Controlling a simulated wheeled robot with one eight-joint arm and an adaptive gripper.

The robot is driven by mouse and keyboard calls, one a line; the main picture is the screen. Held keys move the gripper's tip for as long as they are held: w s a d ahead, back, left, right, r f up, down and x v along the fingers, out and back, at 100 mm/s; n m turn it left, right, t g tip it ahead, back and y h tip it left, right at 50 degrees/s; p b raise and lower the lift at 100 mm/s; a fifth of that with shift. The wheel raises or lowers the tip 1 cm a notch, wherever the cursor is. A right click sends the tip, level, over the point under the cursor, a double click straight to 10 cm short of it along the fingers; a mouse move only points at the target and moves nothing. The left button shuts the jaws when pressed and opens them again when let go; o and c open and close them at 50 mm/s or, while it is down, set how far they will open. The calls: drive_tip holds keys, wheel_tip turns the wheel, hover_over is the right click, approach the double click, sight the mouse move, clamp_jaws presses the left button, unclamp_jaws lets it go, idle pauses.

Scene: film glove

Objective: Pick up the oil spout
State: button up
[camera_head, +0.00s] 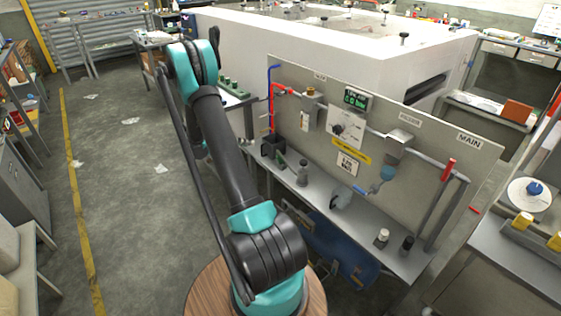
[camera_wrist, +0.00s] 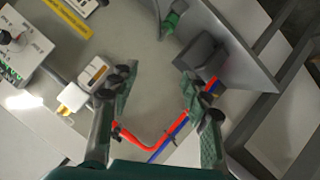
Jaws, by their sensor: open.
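I cannot tell for sure which item is the oil spout. Candidates on the narrow grey shelf (camera_head: 330,205) under the panel are a small grey bottle-like piece with a narrow neck (camera_head: 302,173) and a green piece (camera_head: 281,160). A green piece (camera_wrist: 172,18) also shows at the top of the wrist view, beside a dark grey box (camera_wrist: 201,54). My gripper (camera_wrist: 158,85) is open, with nothing between its fingers. The panel and red and blue pipes lie behind them.
The upright panel (camera_head: 425,165) carries a gauge box, valves and pipes, including a red pipe (camera_wrist: 150,146). The dark box (camera_head: 271,146) stands at the shelf's left end. Several small items stand further right. Open floor (camera_head: 130,200) lies left of my arm.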

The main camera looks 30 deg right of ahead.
wheel_tip(320, 180, down, 6)
drive_tip(key=w+d+m+g+h, duration=0.2)
drive_tip(key=d+m, duration=0.1)
drive_tip(key=m, duration=0.1)
drive_tip(key=m+g+h, duration=0.2)
drive_tip(key=m, duration=0.2)
approach(281, 161)
drive_tip(key=x, duration=0.4)
drive_tip(key=w+x, duration=0.1)
drive_tip(key=x, duration=0.4)
drive_tip(key=r+x, duration=0.1)
drive_tip(key=x, duration=0.3)
drive_tip(key=shift+w+d, duration=0.1)
drive_tip(key=shift+d, duration=0.5)
clamp_jaws()
